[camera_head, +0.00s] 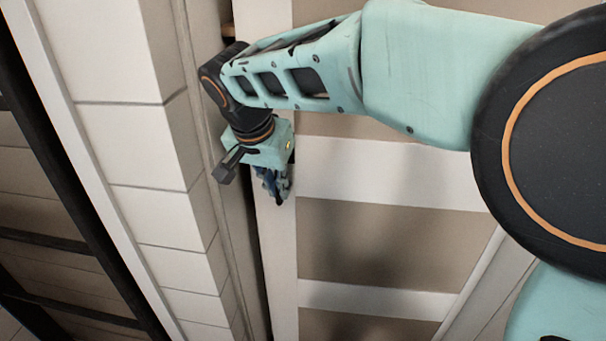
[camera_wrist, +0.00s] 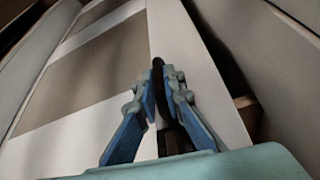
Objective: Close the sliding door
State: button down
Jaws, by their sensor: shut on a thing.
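The sliding door (camera_head: 385,178) is a white frame with beige panels, seen steeply from above in the head view. It also fills the left and middle of the wrist view (camera_wrist: 185,50). My gripper (camera_head: 282,192) is at the door's left upright in the head view. In the wrist view my gripper (camera_wrist: 164,72) has its blue fingers closed around a dark upright handle (camera_wrist: 158,88) on the white upright. The handle's lower part is partly hidden by the fingers. A narrow dark gap shows beside the door's left edge in the head view.
A white tiled wall end (camera_head: 150,200) with a pale jamb stands left of the door. Dark framing (camera_head: 70,245) lies farther left. In the wrist view, a dark opening with a small brown piece (camera_wrist: 247,112) shows right of the door's edge.

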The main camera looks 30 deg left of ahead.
jog(key=c, duration=2)
grip_release()
jog(key=v, duration=1.2)
jog(key=shift+c, duration=0.2)
